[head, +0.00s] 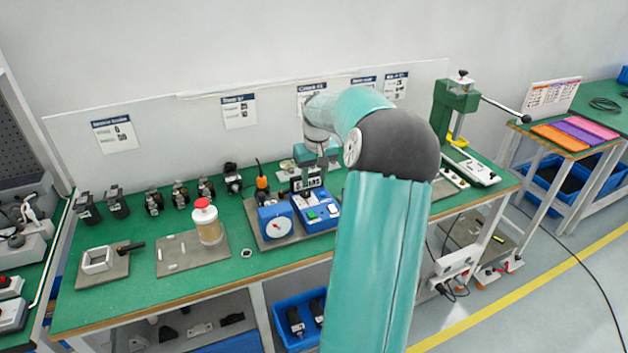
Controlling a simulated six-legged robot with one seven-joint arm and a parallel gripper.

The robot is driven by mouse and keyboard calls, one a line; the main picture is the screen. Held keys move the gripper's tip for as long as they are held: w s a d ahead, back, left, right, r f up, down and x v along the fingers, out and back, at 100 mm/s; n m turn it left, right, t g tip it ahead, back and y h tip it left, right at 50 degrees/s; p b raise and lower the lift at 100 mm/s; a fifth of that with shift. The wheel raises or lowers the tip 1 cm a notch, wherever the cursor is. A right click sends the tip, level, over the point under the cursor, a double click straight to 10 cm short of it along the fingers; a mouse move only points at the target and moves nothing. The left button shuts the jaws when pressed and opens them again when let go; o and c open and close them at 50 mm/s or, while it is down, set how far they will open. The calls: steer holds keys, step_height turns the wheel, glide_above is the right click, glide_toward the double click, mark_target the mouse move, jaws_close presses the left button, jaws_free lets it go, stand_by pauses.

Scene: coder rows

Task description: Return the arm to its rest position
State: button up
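My teal and grey arm rises from the bottom of the head view, bends at a dark elbow, and reaches left and away over the green workbench (130,255). My gripper (312,180) is at the end of the arm, close above or in front of the blue device (318,212) at the middle of the bench. It is small and partly merges with the items behind it, so I cannot see whether its fingers are open or whether they touch anything.
A white panel (175,140) backs the bench. Floor is open at the right.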

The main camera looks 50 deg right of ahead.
stand_by(0.4)
steer(key=w+a+r+n+h, duration=0.15)
steer(key=a+r, duration=0.25)
steer(key=a, duration=0.8)
steer(key=w+a+r+n, duration=0.2)
steer(key=a+r, duration=0.3)
steer(key=a, duration=0.8)
steer(key=s+a+n+t+y, duration=0.1)
steer(key=s+a+t, duration=0.1)
steer(key=s+a, duration=0.5)
steer(key=s+a+n+t+y, duration=0.1)
steer(key=s+a+t, duration=0.1)
steer(key=s+a, duration=0.6)
steer(key=a, duration=0.7)
steer(key=shift+s+a+r+n, duration=0.2)
steer(key=shift+s+n, duration=0.05)
steer(key=shift+n, duration=0.1)
